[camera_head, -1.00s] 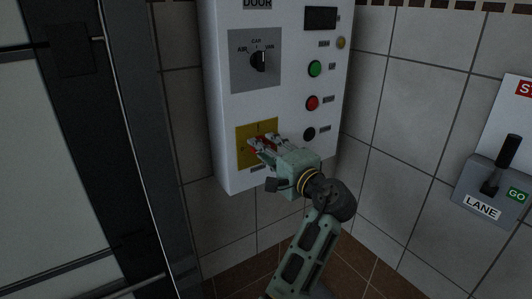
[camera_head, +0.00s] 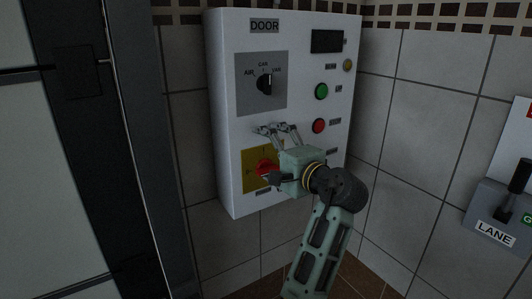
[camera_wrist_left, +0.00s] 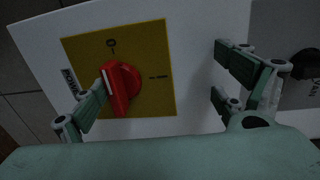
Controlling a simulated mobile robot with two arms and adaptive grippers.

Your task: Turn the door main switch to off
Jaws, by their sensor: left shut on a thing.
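The red main switch (camera_head: 265,168) sits on a yellow plate (camera_head: 248,180) low on the white door panel (camera_head: 232,130). In the left wrist view, the red switch (camera_wrist_left: 122,88) is seen close, and its white line points towards the "O" mark on the yellow plate (camera_wrist_left: 155,100). My right gripper is not in view.
Above the plate are a black selector knob (camera_head: 264,85), a green button (camera_head: 321,91) and a red button (camera_head: 318,126). A grey lane lever box (camera_head: 490,215) is on the right wall. A dark door frame (camera_head: 150,150) stands at the left.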

